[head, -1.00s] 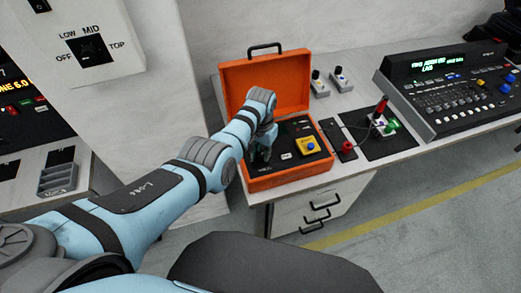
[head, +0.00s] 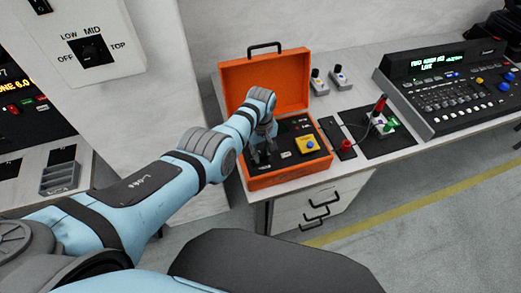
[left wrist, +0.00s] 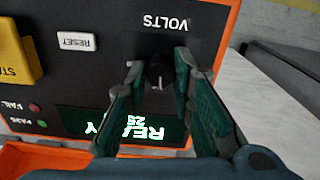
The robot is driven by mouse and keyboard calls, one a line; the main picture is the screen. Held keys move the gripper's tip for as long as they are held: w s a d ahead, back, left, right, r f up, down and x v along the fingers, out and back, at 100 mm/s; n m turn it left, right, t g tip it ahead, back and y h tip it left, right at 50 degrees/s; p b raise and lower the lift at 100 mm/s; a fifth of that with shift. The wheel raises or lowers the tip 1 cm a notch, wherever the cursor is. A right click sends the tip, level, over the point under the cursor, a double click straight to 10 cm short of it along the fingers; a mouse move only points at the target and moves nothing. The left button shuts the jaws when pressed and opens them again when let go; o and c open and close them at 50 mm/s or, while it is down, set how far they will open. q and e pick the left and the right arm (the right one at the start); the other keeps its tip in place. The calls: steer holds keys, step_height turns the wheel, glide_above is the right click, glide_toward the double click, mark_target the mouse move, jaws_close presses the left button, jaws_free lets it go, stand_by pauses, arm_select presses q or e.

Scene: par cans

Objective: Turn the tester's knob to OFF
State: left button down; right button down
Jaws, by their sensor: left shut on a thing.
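The tester is an orange case (head: 288,178) with its lid open and a black panel, on the bench in the head view. In the left wrist view its black knob (left wrist: 158,74) sits on the panel below the word VOLTS, which appears upside down. My left gripper (left wrist: 158,78) has one finger on each side of this knob and is shut on it; it also shows over the left part of the panel in the head view (head: 262,158). The fingers hide markings around the knob. A lit display (left wrist: 130,127) reads READY, upside down. My right gripper is not in view.
The tester panel also has a yellow block with a blue button (head: 306,144) and a RESET button (left wrist: 75,42). The raised lid (head: 265,85) stands behind my wrist. A separate box with a switch marked OFF, LOW, MID, TOP (head: 95,52) is at upper left. A console (head: 450,90) stands right.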

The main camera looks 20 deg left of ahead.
arm_select(q)
steer(key=n, duration=0.4)
steer(key=shift+n, duration=0.3)
steer(key=n, duration=0.3)
steer(key=shift+n, duration=0.3)
steer(key=n, duration=0.4)
steer(key=shift+n, duration=2.2)
steer(key=c, duration=1.4)
jaws_free()
steer(key=shift+o, duration=0.2)
steer(key=shift+r, duration=0.1)
